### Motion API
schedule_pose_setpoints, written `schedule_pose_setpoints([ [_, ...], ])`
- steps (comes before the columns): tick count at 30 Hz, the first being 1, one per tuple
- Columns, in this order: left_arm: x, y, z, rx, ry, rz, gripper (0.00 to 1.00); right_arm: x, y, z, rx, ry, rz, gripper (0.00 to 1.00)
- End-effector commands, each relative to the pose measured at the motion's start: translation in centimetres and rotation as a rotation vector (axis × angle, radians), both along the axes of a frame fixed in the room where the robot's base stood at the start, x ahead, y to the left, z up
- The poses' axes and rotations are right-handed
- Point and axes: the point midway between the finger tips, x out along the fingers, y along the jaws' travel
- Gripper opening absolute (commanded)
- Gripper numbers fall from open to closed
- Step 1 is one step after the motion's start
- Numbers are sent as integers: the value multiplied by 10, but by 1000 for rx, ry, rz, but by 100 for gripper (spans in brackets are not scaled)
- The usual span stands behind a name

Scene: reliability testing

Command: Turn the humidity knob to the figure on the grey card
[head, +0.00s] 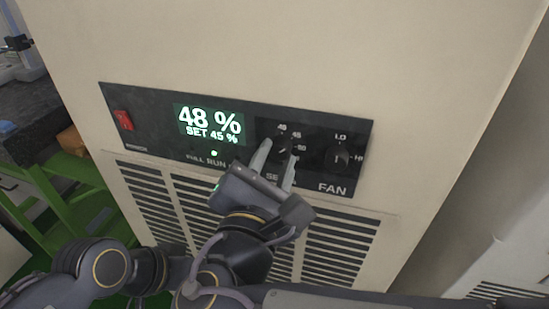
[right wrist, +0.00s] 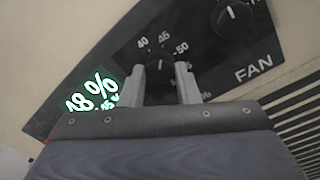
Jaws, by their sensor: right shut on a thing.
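The humidity knob (head: 284,144) is a small black dial on the dark control panel. It also shows in the right wrist view (right wrist: 158,61), with the marks 40, 45 and 50 around it; its white pointer line seems to face 45. My right gripper (head: 279,151) has its two grey fingers on either side of the knob and is shut on it; the fingers also show in the right wrist view (right wrist: 160,73). The green display (head: 210,124) reads 48 % and SET 45 %. No grey card is in view. My left gripper is not in view.
The fan knob (head: 341,158), marked LO and HI, sits close to the right of the humidity knob. A red switch (head: 122,120) is at the panel's left end. Slatted vents (head: 340,240) lie below the panel. A green stand (head: 75,195) is at the left.

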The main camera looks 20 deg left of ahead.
Motion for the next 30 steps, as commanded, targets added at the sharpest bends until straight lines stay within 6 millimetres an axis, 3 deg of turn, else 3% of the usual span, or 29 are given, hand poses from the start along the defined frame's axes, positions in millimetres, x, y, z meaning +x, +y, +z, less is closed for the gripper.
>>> schedule_pose_setpoints([
  [6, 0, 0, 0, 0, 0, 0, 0, 0, 0, -2, -2, 2, 2, 6],
  [7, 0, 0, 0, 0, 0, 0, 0, 0, 0, -2, -2, 2, 2, 33],
  [11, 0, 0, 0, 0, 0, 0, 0, 0, 0, -1, -1, 2, 1, 50],
  [21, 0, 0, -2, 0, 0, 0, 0, -4, 0, -1, 1, 0, 2, 51],
  [30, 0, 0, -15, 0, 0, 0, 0, -50, 1, -5, 1, -1, 5, 51],
])
